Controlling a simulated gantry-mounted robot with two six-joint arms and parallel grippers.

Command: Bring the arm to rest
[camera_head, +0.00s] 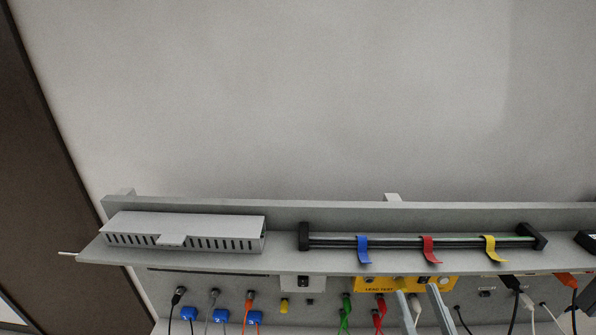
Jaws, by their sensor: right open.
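My right gripper (418,291) shows at the bottom edge, right of centre. Only its two light grey fingers are in view, pointing up and set apart, with nothing visible held between them. They stand in front of a yellow tester box (447,283) under the shelf and hide part of it. The rest of the right arm is out of view. My left gripper is not in view.
A grey shelf (285,262) carries a slotted grey cover (185,224) and a black bar (400,243) with blue, red and yellow straps. Below it, several coloured plugs and cables, including green (346,301) and red (380,303), crowd the panel. The wall above is clear.

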